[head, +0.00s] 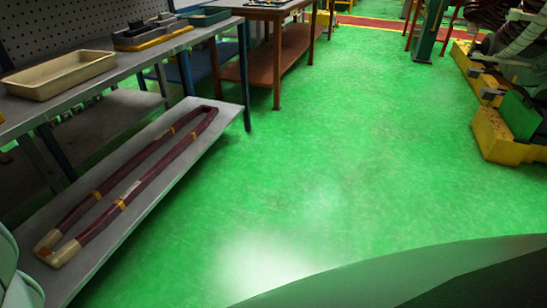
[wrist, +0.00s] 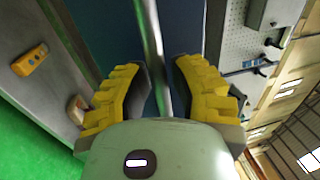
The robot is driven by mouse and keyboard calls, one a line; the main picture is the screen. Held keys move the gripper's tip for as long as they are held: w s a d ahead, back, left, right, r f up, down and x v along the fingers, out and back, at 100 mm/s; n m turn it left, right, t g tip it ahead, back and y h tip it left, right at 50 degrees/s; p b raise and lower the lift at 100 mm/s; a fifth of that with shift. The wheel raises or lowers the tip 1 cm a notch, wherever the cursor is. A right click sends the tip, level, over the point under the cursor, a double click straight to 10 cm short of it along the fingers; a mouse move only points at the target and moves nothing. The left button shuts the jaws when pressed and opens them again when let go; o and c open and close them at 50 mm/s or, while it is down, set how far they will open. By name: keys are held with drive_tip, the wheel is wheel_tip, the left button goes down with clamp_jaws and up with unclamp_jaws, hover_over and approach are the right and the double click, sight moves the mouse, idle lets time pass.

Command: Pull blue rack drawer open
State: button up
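In the wrist view, a blue panel (wrist: 110,30), which looks like the drawer front, fills the top middle. A shiny metal bar handle (wrist: 152,45) runs across it, up and down in this tilted picture. My gripper (wrist: 160,92) has its two yellow-padded fingers on either side of the bar. The fingers are apart, with a gap visible between them and the bar. The bar's lower end is hidden behind the gripper body. The gripper and this handle do not show in the head view.
In the head view, a grey workbench (head: 100,72) at left holds a beige tray (head: 62,74). A long maroon coil (head: 130,185) lies on a lower grey shelf (head: 185,165). Yellow machinery (head: 500,135) stands at right. The green floor (head: 310,150) between is clear.

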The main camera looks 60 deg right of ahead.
clamp_jaws()
drive_tip(key=v, duration=0.1)
drive_tip(key=b+v, duration=0.1)
drive_tip(key=v, duration=0.1)
drive_tip(key=shift+s+r, duration=0.3)
drive_tip(key=shift+o, duration=2.1)
unclamp_jaws()
drive_tip(key=v, duration=1.2)
